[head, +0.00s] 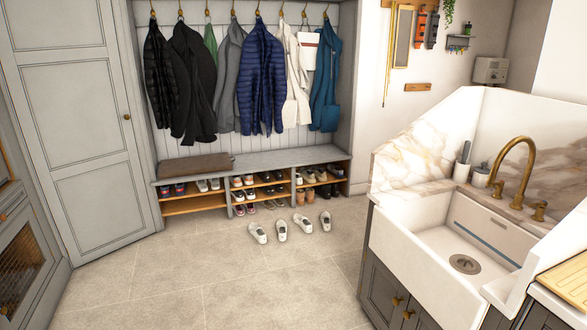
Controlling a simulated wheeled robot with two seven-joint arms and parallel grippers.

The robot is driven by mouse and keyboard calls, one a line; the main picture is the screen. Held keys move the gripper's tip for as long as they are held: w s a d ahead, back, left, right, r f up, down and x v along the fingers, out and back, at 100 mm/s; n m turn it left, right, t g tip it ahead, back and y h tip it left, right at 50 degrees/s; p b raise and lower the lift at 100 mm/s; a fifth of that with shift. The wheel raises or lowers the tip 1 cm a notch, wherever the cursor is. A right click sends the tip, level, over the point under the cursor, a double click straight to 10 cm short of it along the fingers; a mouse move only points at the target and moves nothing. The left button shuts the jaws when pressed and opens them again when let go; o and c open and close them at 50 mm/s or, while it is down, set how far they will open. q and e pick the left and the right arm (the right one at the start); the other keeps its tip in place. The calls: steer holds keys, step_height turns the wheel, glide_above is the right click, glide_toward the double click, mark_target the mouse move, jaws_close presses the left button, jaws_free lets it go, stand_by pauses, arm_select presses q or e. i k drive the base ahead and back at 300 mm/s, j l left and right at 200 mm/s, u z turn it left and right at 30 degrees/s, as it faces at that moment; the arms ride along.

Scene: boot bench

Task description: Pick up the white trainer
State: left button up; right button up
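Several pale shoes stand in a row on the tiled floor in front of the boot bench. The two left ones, a white shoe (258,232) and another white shoe (281,230), stand side by side. To their right are two more pale shoes, one (305,224) and another (326,221). Whitish shoes (208,185) also sit in the bench's left cubby. The shoes are too small in the head view to tell which one is the white trainer. Neither of my grippers shows in this view.
The boot bench (255,158) holds several shoes in its cubbies, under hanging coats (260,75). A sink unit (440,250) with a brass tap (516,170) fills the right. The tiled floor (200,265) in front is clear.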

mark_target(282, 228)
steer(key=i+z, duration=0.25)
steer(key=i, duration=1.95)
